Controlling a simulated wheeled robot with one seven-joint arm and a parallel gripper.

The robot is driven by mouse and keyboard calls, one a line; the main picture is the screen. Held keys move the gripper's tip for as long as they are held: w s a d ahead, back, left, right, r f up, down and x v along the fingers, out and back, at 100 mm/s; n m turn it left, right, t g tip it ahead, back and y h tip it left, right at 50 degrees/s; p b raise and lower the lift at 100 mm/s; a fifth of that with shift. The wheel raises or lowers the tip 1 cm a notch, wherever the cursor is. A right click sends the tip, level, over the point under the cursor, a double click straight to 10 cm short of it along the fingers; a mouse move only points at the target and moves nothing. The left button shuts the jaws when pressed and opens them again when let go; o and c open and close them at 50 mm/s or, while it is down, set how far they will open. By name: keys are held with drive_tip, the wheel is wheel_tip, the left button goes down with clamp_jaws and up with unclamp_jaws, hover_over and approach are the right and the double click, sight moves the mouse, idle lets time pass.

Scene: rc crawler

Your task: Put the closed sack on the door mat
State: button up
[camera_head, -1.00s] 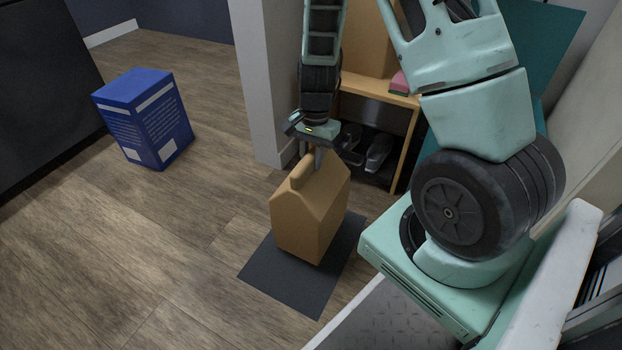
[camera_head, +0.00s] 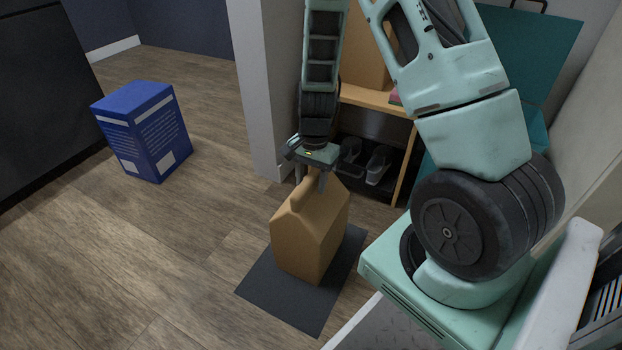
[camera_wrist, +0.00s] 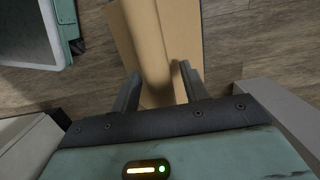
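The closed sack (camera_head: 312,240) is tan, with a rolled top, and stands upright over the dark door mat (camera_head: 290,302). Its base shows within the mat's outline and appears to rest on it, though a small gap cannot be ruled out. My gripper (camera_head: 311,180) is above the sack with its fingers pointing down, one on each side of the rolled top. The far side of the base is hidden.
A blue box (camera_head: 145,130) stands on the wooden floor at the left. A wooden shoe rack (camera_head: 375,98) with dark shoes (camera_head: 378,163) is behind the sack, beside a pale wall end (camera_head: 252,90). The floor left of the mat is clear.

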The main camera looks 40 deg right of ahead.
drive_tip(key=shift+r, duration=0.1)
wheel_tip(320, 180, up, 12)
drive_tip(key=d+p, duration=0.1)
drive_tip(key=p, duration=0.7)
drive_tip(key=s+a+r+n, duration=0.2)
drive_tip(key=a+r+n, duration=0.3)
drive_tip(key=a, duration=0.4)
drive_tip(key=s+a+r+n, duration=0.3)
drive_tip(key=a+r+n, duration=0.15)
drive_tip(key=a, duration=0.45)
drive_tip(key=s+a+r+n, duration=0.2)
drive_tip(key=s+a+n, duration=0.2)
drive_tip(key=s+n, duration=0.2)
drive_tip(key=s+a+r+n, duration=0.3)
drive_tip(key=s+a+n, duration=0.1)
drive_tip(key=s+n, duration=0.2)
drive_tip(key=shift+s+a+r+t+h, duration=0.3)
drive_tip(key=shift+s+r+h, duration=0.1)
drive_tip(key=shift+s, duration=0.5)
